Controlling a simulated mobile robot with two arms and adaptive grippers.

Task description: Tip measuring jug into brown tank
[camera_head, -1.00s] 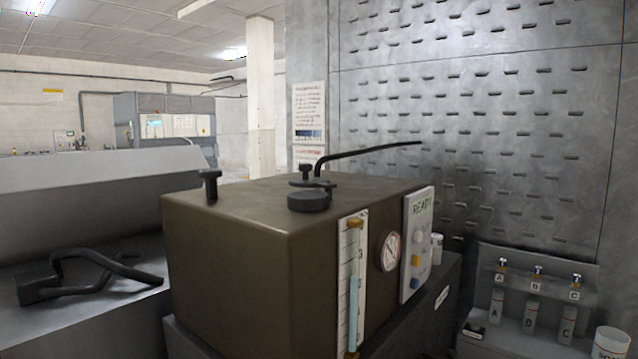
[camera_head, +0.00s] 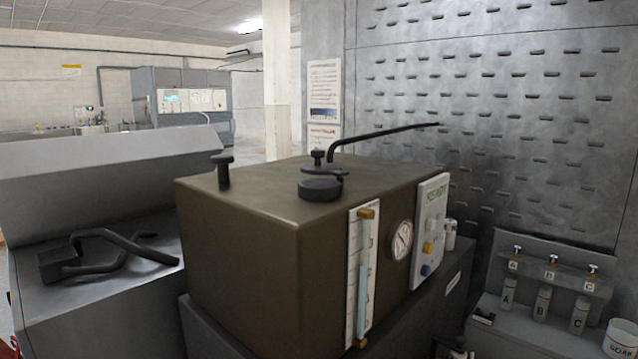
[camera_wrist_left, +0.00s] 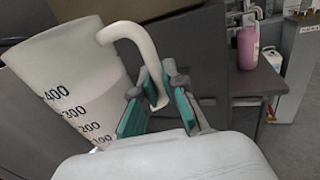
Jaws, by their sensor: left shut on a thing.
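The white measuring jug (camera_wrist_left: 70,75) with black volume marks fills the left of the left wrist view, tilted in that picture. My left gripper (camera_wrist_left: 160,106) is shut on its curved handle. The brown tank (camera_head: 240,235) stands in the middle of the head view. On its top are a round black cap (camera_head: 320,190), a bent black pipe and a black knob (camera_head: 223,170). The head view does not show the jug or my left gripper clearly. My right gripper is not in view.
A gauge tube (camera_head: 362,280), dial (camera_head: 402,240) and READY panel (camera_head: 430,235) are on the tank's front. Bottles marked A, B and C (camera_head: 543,305) stand on a shelf at right. A grey unit with a black handle (camera_head: 110,255) is at left. A pink bottle (camera_wrist_left: 248,48) stands on a dark surface.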

